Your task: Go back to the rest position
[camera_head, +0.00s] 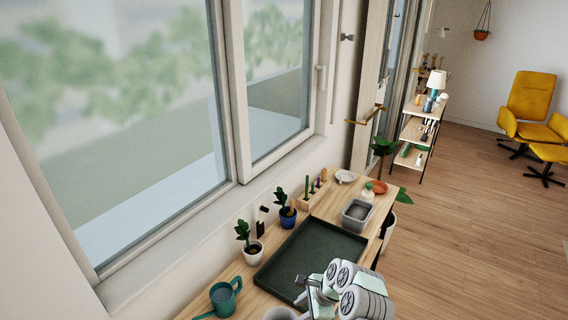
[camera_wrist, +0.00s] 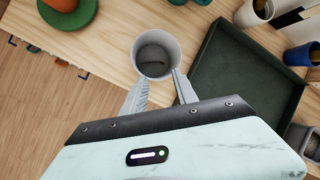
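My gripper (camera_wrist: 159,84) shows in the wrist view with its two fingers apart and nothing gripped between them. A grey pot (camera_wrist: 155,54) with a dark inside stands just beyond the fingertips. Whether the fingers touch its rim I cannot tell. In the head view my arm is at the bottom, over the near end of the dark green tray (camera_head: 312,252), with the grey pot (camera_head: 280,314) cut off by the lower edge. The fingertips are hard to make out there.
A teal watering can (camera_head: 223,298), a white potted plant (camera_head: 253,252) and a blue potted plant (camera_head: 287,217) line the window side. A grey bin (camera_head: 356,215) stands at the tray's far end. A green saucer (camera_wrist: 84,22) holds a terracotta pot. The tray is empty.

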